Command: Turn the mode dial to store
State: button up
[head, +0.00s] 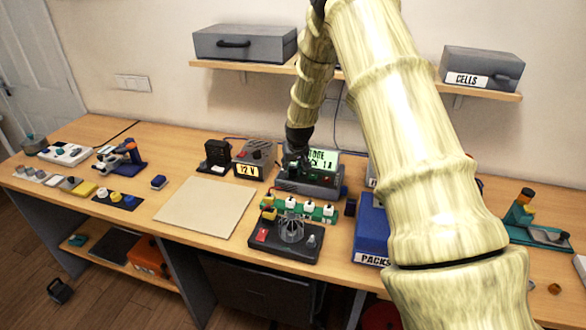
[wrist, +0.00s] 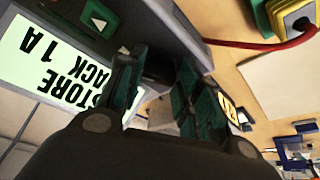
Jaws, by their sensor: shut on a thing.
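The charger-like device (head: 312,184) stands near the back of the bench, with a lit green-white screen (head: 326,160) reading "STORE" and a partly covered second line. In the wrist view the screen (wrist: 48,62) is upside down and shows "STORE" over "...ACK 1 A". My gripper (head: 298,152) comes down from above onto the device, in front of the screen. In the wrist view its dark green fingers (wrist: 160,82) straddle a spot on the device's front, beside the green arrow button (wrist: 97,19). The mode dial is hidden by the fingers, which are shut on it.
A board with white-topped parts (head: 297,208) and a dark unit with a wire guard (head: 290,228) sit in front of the device. A 12 V supply (head: 247,170) stands left. A blue PACKS box (head: 371,225) is right. The beige mat (head: 206,207) is bare.

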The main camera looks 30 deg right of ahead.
jog(key=shift+w+r, duration=0.1)
jog(key=shift+r, duration=0.05)
jog(key=o, duration=1)
jog(key=v, duration=1.1)
jog(key=shift+s+r, duration=0.3)
jog(key=shift+r, duration=0.1)
